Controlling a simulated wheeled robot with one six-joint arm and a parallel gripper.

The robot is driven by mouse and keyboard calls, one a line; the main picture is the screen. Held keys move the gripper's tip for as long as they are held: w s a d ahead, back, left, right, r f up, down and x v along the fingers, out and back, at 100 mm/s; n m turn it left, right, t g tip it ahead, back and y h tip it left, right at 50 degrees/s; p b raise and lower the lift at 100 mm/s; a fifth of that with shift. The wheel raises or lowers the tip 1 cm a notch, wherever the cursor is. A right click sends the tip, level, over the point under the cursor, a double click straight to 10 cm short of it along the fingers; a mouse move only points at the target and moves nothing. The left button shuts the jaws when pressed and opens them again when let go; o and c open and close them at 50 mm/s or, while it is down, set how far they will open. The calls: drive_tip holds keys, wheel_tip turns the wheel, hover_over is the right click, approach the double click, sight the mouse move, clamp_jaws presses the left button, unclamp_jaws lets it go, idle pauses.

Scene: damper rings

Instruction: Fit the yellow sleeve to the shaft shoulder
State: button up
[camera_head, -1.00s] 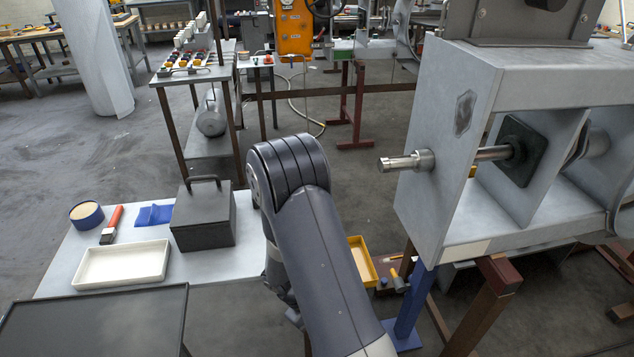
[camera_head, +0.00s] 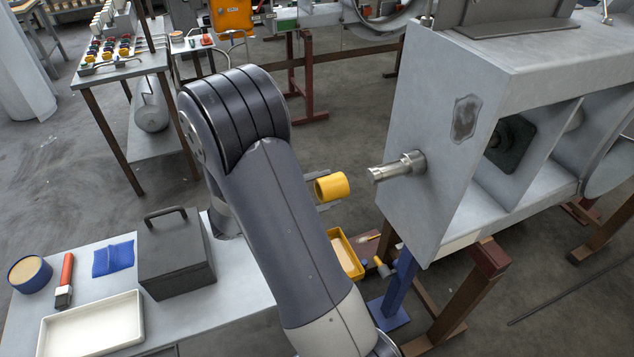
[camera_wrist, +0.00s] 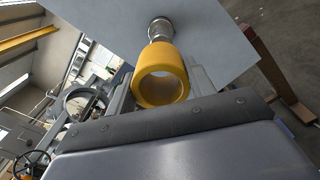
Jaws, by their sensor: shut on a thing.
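The yellow sleeve (camera_head: 331,186) is a short hollow ring held between the fingers of my gripper (camera_head: 322,190). In the wrist view the sleeve (camera_wrist: 161,76) shows its open bore toward the camera, with a gripper finger (camera_wrist: 199,83) along its side. The steel shaft (camera_head: 388,173) sticks out to the left from the grey housing, with a thicker shoulder (camera_head: 414,162) near the wall. The sleeve is left of the shaft tip, apart from it in the head view. In the wrist view the shaft (camera_wrist: 160,30) shows just beyond the sleeve; the sleeve hides its tip.
The grey housing (camera_head: 450,170) stands at the right on brown and blue legs. A side table carries a dark lidded box (camera_head: 175,258), a white tray (camera_head: 95,332), a blue cloth (camera_head: 114,259), a brush and a round tub (camera_head: 30,274). A yellow bin (camera_head: 346,254) is below the gripper.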

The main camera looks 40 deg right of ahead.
sight(342, 185)
drive_tip(key=shift+x, duration=2.3)
drive_tip(key=shift+s, duration=0.1)
